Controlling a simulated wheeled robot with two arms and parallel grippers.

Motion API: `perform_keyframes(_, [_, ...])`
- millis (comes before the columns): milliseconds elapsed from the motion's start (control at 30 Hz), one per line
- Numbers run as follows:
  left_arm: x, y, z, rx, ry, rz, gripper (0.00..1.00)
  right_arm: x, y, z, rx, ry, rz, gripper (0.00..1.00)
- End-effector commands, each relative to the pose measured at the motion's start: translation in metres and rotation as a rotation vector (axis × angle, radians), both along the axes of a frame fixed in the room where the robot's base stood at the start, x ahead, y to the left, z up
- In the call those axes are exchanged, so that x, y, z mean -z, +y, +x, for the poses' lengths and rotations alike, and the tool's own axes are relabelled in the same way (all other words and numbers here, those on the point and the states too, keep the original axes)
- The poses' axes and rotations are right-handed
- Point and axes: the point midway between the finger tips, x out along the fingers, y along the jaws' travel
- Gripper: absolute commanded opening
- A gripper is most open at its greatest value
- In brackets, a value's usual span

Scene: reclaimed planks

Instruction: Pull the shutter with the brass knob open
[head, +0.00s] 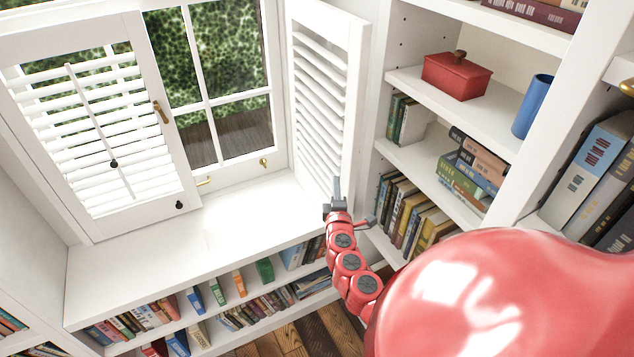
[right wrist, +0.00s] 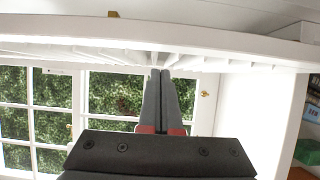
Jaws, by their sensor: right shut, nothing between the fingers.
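The right shutter (head: 318,95), white with slats, stands swung open into the room, its window side turned toward me. No brass knob shows on it in the head view; its other face is hidden. In the right wrist view the shutter (right wrist: 200,40) runs across the top, with a small brass piece (right wrist: 113,14) at its upper edge; I cannot tell whether that is the knob. My right gripper (head: 334,190) is at the shutter's lower free corner, shut and empty. Its fingers (right wrist: 160,75) reach to the slatted side; contact is unclear. My left gripper is out of view.
The white sill (head: 225,220) is clear. A bookcase (head: 480,100) with a red box (head: 456,78) and blue cup (head: 532,107) stands close at right.

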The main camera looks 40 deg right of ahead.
Motion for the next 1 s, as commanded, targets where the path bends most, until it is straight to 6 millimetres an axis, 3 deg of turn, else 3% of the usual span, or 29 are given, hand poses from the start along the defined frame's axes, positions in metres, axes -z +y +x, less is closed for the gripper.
perform_keyframes(100, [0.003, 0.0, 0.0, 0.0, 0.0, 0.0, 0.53, 0.001, -0.023, -0.01, 0.006, 0.0, 0.0, 0.0])
perform_keyframes(333, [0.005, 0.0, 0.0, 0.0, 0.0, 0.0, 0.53, 0.0, -0.047, -0.018, 0.004, 0.0, 0.0, 0.0])
perform_keyframes(1000, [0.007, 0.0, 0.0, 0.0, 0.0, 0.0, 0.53, 0.001, -0.043, -0.015, -0.001, 0.0, 0.0, 0.0])
